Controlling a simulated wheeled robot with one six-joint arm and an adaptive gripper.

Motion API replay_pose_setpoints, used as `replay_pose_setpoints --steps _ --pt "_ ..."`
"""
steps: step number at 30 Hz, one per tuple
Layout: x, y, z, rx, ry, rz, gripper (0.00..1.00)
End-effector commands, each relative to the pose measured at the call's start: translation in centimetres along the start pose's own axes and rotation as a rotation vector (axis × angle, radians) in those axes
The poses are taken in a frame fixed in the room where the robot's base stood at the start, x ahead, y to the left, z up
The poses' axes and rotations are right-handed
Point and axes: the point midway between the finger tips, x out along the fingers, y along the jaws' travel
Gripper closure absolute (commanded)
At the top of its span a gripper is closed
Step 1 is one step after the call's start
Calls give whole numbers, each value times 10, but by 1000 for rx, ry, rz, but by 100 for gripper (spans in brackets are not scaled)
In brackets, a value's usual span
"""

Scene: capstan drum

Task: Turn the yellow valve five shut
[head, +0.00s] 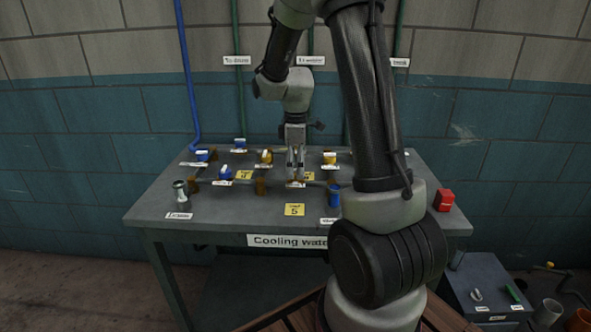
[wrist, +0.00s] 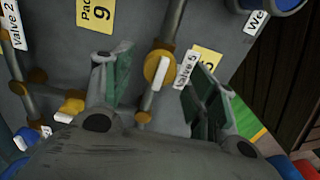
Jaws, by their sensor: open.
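Valve five is a round yellow knob (wrist: 152,66) with a pale raised bar, set on a grey pipe. The bar looks roughly in line with the pipe in the wrist view. The label "Valve 5" (wrist: 187,70) lies just right of it. My gripper (head: 296,172) points down over the bench at this valve, which it mostly hides in the head view. In the wrist view my gripper (wrist: 158,78) is open, with one green-padded finger on each side of the knob. Gaps show on both sides. I cannot tell its height above the knob.
The grey bench (head: 150,212) carries several other valves, including a blue one (head: 226,171) and yellow ones (head: 329,158). A metal fitting (head: 180,192) stands front left, a blue cylinder (head: 334,195) right of my gripper. A red box (head: 444,200) sits at the right edge.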

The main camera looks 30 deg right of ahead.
Motion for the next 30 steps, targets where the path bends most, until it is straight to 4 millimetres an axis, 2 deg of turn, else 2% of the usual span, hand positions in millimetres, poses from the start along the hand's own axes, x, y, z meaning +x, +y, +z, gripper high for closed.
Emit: replay_pose_setpoints --steps 4,12,14,20,30 --pt "12 0 0 1 0 0 42" --pt "14 0 0 1 1 1 42" --pt "14 0 0 1 1 1 51" --pt "14 0 0 1 1 1 87" --pt "14 0 0 32 1 1 89"
